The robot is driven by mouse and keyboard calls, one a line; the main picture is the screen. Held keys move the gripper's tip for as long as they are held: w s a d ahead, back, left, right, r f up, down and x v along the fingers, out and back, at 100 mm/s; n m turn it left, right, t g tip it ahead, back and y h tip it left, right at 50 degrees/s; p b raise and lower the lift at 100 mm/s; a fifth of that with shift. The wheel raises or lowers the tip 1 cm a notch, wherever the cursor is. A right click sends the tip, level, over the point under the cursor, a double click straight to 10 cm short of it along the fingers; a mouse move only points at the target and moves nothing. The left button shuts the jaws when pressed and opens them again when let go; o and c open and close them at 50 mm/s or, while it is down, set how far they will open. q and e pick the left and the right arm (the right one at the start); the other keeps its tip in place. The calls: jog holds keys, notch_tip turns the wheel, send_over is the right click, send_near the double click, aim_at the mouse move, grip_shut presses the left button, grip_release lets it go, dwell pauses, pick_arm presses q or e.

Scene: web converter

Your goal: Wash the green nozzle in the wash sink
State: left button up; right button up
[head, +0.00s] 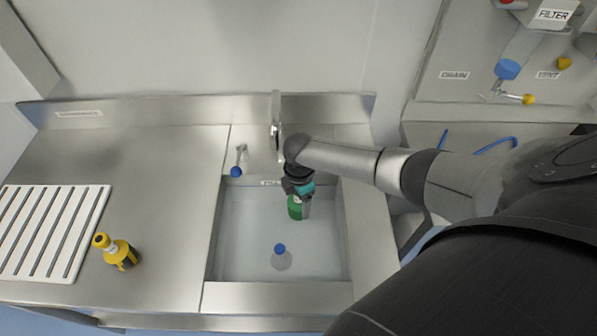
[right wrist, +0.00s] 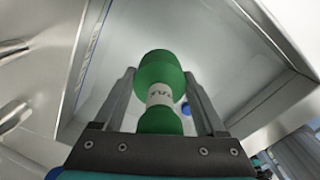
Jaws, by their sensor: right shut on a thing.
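The green nozzle (head: 295,208) is held in my right gripper (head: 303,205) over the wash sink (head: 228,245). In the right wrist view the green nozzle (right wrist: 160,75) sits between the two fingers of my right gripper (right wrist: 163,100), with a pale lettered band around its middle. The head view does not clearly show how far the nozzle is above or in the basin. A faucet (head: 276,120) stands behind the basin, and a lever with a blue knob (head: 236,172) is to its left. My left gripper is not in view.
The counter (head: 165,190) between rack and sink is clear.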

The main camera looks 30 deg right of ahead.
notch_tip(320, 180, up, 5)
jog(key=p, duration=0.4)
jog(key=shift+f, duration=0.15)
jog(key=shift+r+p, duration=0.3)
jog(key=shift+r, duration=0.85)
